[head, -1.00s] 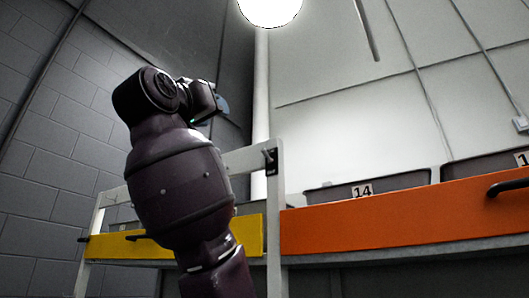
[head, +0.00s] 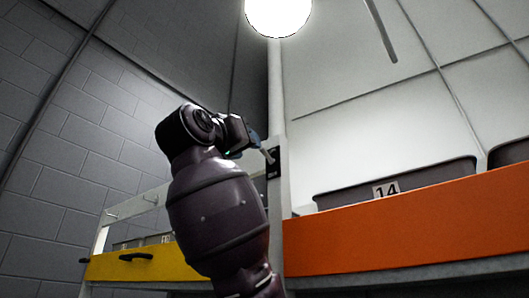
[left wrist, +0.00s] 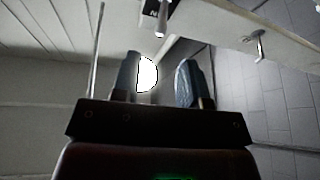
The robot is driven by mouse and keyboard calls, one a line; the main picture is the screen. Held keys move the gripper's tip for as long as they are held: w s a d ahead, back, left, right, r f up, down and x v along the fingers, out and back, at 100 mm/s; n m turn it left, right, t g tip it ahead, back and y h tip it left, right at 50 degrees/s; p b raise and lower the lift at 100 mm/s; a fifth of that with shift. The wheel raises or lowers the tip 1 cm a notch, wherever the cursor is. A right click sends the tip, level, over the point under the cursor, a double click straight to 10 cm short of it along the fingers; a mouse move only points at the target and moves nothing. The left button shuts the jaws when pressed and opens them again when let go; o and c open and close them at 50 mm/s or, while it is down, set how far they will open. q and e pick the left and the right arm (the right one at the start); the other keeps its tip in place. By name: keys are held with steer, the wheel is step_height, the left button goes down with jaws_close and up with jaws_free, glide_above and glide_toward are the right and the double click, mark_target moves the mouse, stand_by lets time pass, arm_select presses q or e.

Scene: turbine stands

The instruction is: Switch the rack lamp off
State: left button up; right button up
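The rack lamp, a round white globe (head: 278,12), is lit at the top of the head view; part of its glow shows between my fingers in the left wrist view (left wrist: 147,74). The lamp switch is a black plate (head: 274,168) with a pale lever on the rack's white post. In the left wrist view the lever (left wrist: 161,25) lies beyond the fingertips, with the dark plate partly cut off by the top edge. My left gripper (left wrist: 158,68) is open and empty, its blue-grey fingers apart. In the head view its tip is close to the lever; contact cannot be told. My right gripper is out of view.
The rack has an orange front rail (head: 400,225) and a yellow one (head: 130,263). A grey bin (head: 430,178) with a "14" label stands behind the orange rail. A hook (left wrist: 257,44) sticks out from the white rack bar. A block wall stands at left.

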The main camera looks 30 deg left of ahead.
mark_target(262, 151)
arm_select(q)
steer(key=p+x, duration=0.2)
steer(key=x, duration=0.5)
steer(key=shift+w, duration=0.2)
steer(key=shift+p+x, duration=0.35)
steer(key=shift+x, duration=0.5)
steer(key=shift+f, duration=0.15)
jaws_close()
